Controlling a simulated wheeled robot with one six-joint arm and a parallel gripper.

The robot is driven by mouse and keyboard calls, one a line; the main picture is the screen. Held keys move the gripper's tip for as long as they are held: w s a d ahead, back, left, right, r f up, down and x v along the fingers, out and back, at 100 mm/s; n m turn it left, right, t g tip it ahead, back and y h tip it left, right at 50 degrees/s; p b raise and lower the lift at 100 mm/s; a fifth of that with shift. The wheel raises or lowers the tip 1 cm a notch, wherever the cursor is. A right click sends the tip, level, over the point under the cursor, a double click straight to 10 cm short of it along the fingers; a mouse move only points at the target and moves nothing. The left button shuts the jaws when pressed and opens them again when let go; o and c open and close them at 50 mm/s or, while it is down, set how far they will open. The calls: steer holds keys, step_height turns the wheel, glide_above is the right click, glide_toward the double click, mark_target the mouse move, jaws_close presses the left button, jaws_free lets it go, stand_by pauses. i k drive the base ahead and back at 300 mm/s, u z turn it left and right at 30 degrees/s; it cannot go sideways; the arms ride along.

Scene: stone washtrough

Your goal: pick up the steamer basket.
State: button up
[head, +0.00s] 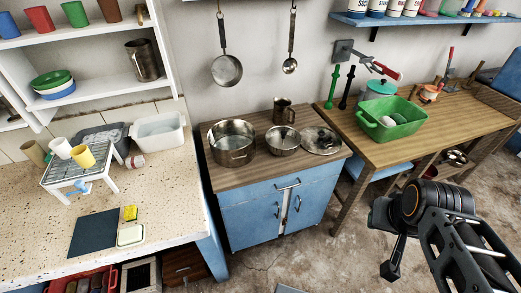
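Metal cookware stands on the wooden top of a blue cabinet. A wide metal pot (232,153) is on its left and a smaller, shallower metal pan (283,141) is in the middle. I see no clear perforations on either, so I cannot tell which, if any, is the steamer basket. A metal lid (321,141) lies to the right of the pan. My black arm is at the lower right, and its end (390,268) appears in front of the floor, apart from the cookware. Its fingers are too dark to read, and I see nothing held.
A dark metal jug (284,110) stands behind the pan. A green basin (391,119) sits on the wooden table (440,125) at right. A ladle and pan hang above the blue cabinet (262,212). A speckled counter (45,225) is left. Floor is open before the cabinet.

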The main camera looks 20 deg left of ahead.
mark_target(281, 141)
steer(key=u, duration=1)
steer(key=i, duration=1)
